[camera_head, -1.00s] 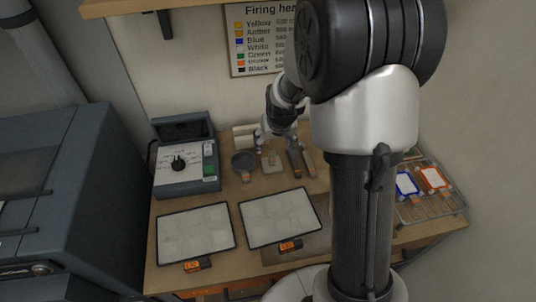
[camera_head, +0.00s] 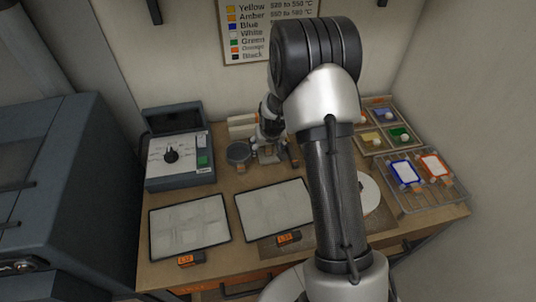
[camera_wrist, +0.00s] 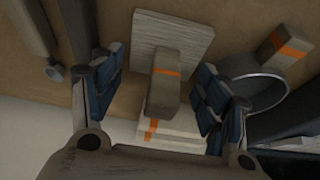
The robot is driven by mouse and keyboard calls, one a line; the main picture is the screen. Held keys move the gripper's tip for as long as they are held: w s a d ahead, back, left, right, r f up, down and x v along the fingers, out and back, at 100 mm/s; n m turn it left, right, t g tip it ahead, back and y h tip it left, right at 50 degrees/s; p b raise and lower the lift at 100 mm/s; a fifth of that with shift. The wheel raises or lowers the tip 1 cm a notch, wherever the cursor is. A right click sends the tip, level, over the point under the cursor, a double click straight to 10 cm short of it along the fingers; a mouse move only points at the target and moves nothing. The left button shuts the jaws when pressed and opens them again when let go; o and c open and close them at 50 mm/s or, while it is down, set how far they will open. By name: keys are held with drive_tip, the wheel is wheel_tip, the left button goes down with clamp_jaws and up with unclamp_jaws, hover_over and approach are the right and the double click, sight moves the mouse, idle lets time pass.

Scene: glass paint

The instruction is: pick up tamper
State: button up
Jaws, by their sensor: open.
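A grey-brown block with an orange band (camera_wrist: 164,82) rises over a pale, ribbed flat plate (camera_wrist: 185,32) in the wrist view. Together they look like the tamper, though I cannot be certain. My gripper (camera_wrist: 160,86) is open, with one blue-padded finger on each side of the block. Gaps show between both fingers and the block. In the head view my gripper (camera_head: 268,143) is low over the back of the bench and partly hides this spot.
A round dish (camera_wrist: 262,92) with another orange-banded block (camera_wrist: 288,48) sits close on the right in the wrist view. White blocks (camera_wrist: 172,132) lie behind. A control box (camera_head: 178,165), two pale panels (camera_head: 190,228) and a wire rack (camera_head: 440,200) share the bench.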

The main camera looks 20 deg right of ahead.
drive_tip(key=shift+f, duration=0.1)
drive_tip(key=c, duration=0.9)
wheel_tip(320, 180, up, 20)
drive_tip(key=p, duration=0.4)
idle(0.3)
